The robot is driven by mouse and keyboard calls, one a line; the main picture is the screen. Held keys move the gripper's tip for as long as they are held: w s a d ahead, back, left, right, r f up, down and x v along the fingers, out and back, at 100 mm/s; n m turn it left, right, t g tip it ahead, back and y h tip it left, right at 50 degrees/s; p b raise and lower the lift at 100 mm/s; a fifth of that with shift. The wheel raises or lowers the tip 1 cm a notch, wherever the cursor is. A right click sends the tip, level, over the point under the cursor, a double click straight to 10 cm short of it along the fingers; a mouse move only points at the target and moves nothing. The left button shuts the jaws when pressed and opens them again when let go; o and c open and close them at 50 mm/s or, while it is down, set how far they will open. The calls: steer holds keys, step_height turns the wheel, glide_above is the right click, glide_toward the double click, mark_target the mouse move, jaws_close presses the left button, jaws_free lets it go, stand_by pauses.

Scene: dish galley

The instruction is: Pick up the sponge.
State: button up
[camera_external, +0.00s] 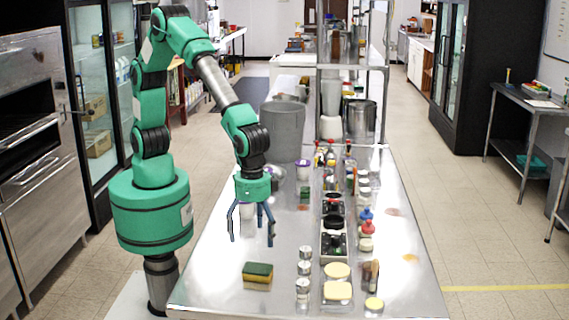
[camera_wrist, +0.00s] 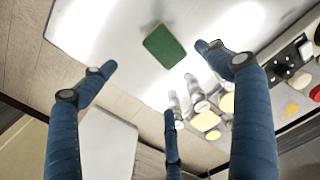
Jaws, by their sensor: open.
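The sponge (camera_external: 258,276) is a small block with a green top and yellow sides. It lies on the near left part of the steel table (camera_external: 222,275). In the wrist view the sponge (camera_wrist: 163,46) shows its green face, beyond the spread fingers. My gripper (camera_external: 253,238) is open and empty above the table, higher than the sponge and farther from the camera. In the wrist view my gripper's (camera_wrist: 165,95) blue fingers stand wide apart, with none touching the sponge.
Right of the sponge stand small shakers (camera_external: 303,285) and containers with pale yellow contents (camera_external: 338,291). A black-and-white tray (camera_external: 333,240) and bottles (camera_external: 367,228) stand farther right. A large grey bin (camera_external: 283,130) is behind my gripper. The table around the sponge's left is bare.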

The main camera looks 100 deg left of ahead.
mark_target(256, 270)
steer(key=shift+f+b, duration=0.7)
steer(key=shift+f, duration=3.6)
steer(key=shift+w+f+b, duration=0.1)
steer(key=shift+f+b, duration=0.6)
steer(key=shift+f, duration=1.9)
steer(key=c, duration=0.8)
steer(key=shift+c, duration=0.2)
